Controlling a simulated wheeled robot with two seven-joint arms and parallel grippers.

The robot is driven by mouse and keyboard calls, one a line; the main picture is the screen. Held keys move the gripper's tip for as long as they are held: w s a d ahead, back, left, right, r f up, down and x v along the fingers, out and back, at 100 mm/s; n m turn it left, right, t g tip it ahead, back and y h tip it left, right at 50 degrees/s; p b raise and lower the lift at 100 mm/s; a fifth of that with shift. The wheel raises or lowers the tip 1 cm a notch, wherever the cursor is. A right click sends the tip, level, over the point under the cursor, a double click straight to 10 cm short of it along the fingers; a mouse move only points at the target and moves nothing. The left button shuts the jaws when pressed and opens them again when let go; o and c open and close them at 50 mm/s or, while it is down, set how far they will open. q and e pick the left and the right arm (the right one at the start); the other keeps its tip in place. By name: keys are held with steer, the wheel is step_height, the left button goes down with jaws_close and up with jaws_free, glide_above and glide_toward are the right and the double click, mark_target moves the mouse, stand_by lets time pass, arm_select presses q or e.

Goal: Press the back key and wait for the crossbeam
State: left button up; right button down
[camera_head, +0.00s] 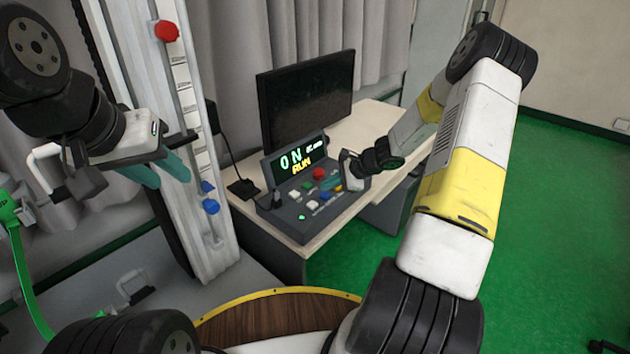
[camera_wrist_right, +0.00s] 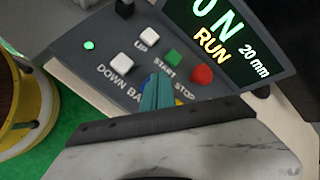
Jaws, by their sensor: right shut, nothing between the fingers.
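The control box (camera_head: 283,212) stands on the desk, its display (camera_head: 301,159) reading "0 N", "20 mm" and "RUN"; the display also shows in the right wrist view (camera_wrist_right: 215,42). My right gripper (camera_wrist_right: 155,96) has its teal fingertips together and empty, over the blue key (camera_wrist_right: 144,86) beside the "BACK" lettering. The fingers hide most of that key; I cannot tell whether it is pressed down. My left gripper (camera_head: 159,172) is open and empty in front of the tower column (camera_head: 185,85). I cannot make out the crossbeam for certain.
White UP (camera_wrist_right: 149,37) and DOWN (camera_wrist_right: 122,63) keys, a green START key (camera_wrist_right: 173,58) and a red STOP button (camera_wrist_right: 202,74) surround my right fingertips. A dark monitor (camera_head: 307,97) stands behind the box. The column carries a red knob (camera_head: 166,31) and blue knob (camera_head: 211,206).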

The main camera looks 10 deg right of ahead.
mark_target(328, 195)
steer(key=shift+r, duration=2.5)
steer(key=shift+r, duration=0.15)
steer(key=s+a+r+n+h, duration=0.1)
steer(key=s+a+r+n, duration=0.2)
steer(key=s+r, duration=0.25)
steer(key=s+a+r+n+g, duration=0.1)
steer(key=s+a+r+n, duration=0.1)
steer(key=s+r+n, duration=0.35)
steer(key=s+a+r+n+h, duration=0.1)
steer(key=s+a+r+n, duration=0.15)
steer(key=r, duration=0.55)
steer(key=s+d+r+n+h, duration=0.1)
steer(key=s+r+n, duration=0.2)
steer(key=s, duration=0.6)
steer(key=s+d+r+n+t+h, duration=0.1)
steer(key=s+r+n, duration=0.2)
steer(key=s, duration=0.7)
steer(key=shift+r+n+h, duration=0.3)
steer(key=shift+r+h, duration=0.1)
steer(key=shift+r, duration=0.15)
